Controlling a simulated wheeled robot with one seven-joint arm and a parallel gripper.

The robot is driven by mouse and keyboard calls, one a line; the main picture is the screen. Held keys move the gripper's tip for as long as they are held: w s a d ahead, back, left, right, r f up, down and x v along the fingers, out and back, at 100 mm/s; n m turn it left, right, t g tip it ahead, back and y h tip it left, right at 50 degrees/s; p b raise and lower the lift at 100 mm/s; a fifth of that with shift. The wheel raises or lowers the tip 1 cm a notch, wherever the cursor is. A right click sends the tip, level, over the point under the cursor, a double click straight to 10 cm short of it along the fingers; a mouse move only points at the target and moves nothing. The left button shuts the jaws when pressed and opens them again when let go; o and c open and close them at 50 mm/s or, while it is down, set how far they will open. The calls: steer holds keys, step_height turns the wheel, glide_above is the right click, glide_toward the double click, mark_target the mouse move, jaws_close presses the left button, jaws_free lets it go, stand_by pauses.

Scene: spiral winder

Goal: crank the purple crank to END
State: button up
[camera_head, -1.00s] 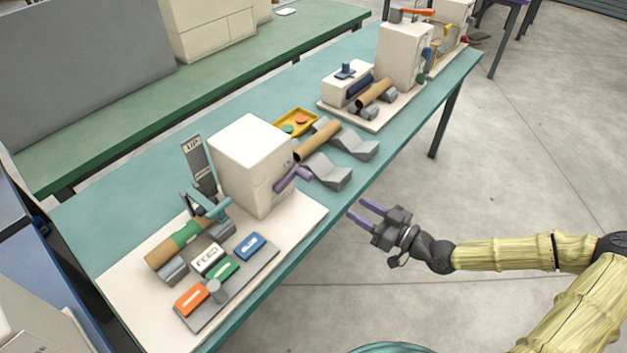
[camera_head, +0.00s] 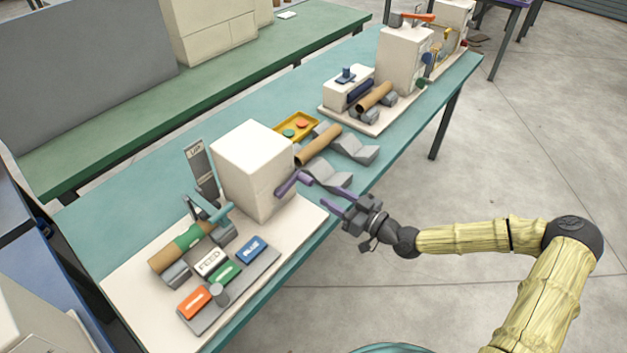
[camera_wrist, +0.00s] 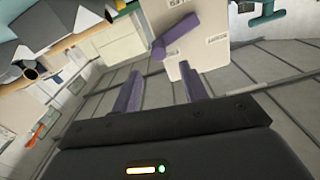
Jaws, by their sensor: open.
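The purple crank (camera_head: 287,187) is on the side of a cream box (camera_head: 252,168) at the near end of the bench. It shows in the wrist view as a purple bar with a knob (camera_wrist: 177,38) against the box face, with small labels too blurred to read. My gripper (camera_head: 335,203) has two purple fingers, open and empty, at the bench's front edge, to the right of the crank and apart from it. In the wrist view the fingers (camera_wrist: 161,90) point up toward the crank, with a gap between them and nothing held.
A grey V-block (camera_head: 328,174) stands just behind my gripper, beside a cardboard tube (camera_head: 319,147). A yellow tray (camera_head: 297,127) lies beyond. The floor (camera_head: 480,180) right of the bench is clear.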

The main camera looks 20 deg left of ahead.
mark_target(311, 184)
steer(key=p+x, duration=0.1)
steer(key=x, duration=0.8)
steer(key=shift+a+p, duration=0.1)
steer(key=shift+p, duration=0.25)
steer(key=shift+c, duration=0.4)
jaws_close()
